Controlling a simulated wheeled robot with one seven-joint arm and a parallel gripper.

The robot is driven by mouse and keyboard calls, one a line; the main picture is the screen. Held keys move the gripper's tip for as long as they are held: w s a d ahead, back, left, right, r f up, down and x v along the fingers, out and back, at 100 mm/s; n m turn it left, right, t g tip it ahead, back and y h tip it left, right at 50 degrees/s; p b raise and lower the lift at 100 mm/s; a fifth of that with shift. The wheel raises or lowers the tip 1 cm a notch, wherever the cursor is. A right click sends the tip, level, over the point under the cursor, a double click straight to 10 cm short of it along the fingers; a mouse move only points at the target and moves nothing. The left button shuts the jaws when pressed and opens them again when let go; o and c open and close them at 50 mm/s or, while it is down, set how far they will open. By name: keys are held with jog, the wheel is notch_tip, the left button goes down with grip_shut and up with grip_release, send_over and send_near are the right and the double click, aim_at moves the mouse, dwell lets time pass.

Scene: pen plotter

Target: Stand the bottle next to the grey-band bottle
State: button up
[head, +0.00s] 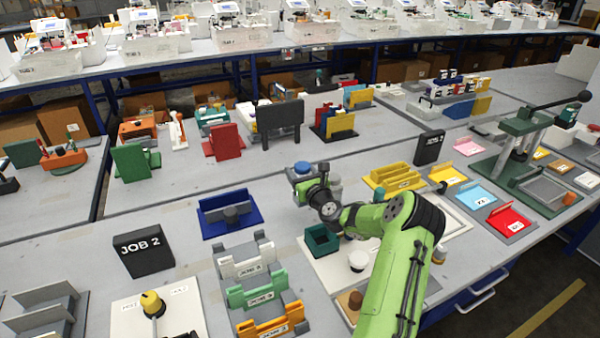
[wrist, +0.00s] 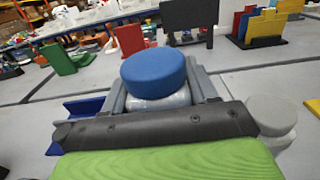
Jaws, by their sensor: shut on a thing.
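My gripper (head: 301,176) is shut on a bottle with a round blue cap (wrist: 153,73), and the two grey fingers flank its clear body. The blue cap also shows in the head view (head: 302,167). The bottle looks roughly upright; its base is hidden, so I cannot tell whether it touches the table. A grey-capped bottle (wrist: 272,116) stands just right of my gripper in the wrist view, and part of it shows behind my arm in the head view (head: 335,187). I cannot see a band on it clearly.
A dark green open box (head: 321,240) and a white cup (head: 358,261) stand on a white board below my arm. A yellow rack (head: 394,178) is to the right, a blue holder (head: 230,216) to the left. Bare table lies between the blue holder and my gripper.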

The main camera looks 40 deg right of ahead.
jog(key=shift+f+b, duration=3.2)
jog(key=shift+b, duration=0.05)
jog(key=shift+f, duration=0.5)
jog(key=o, duration=1.4)
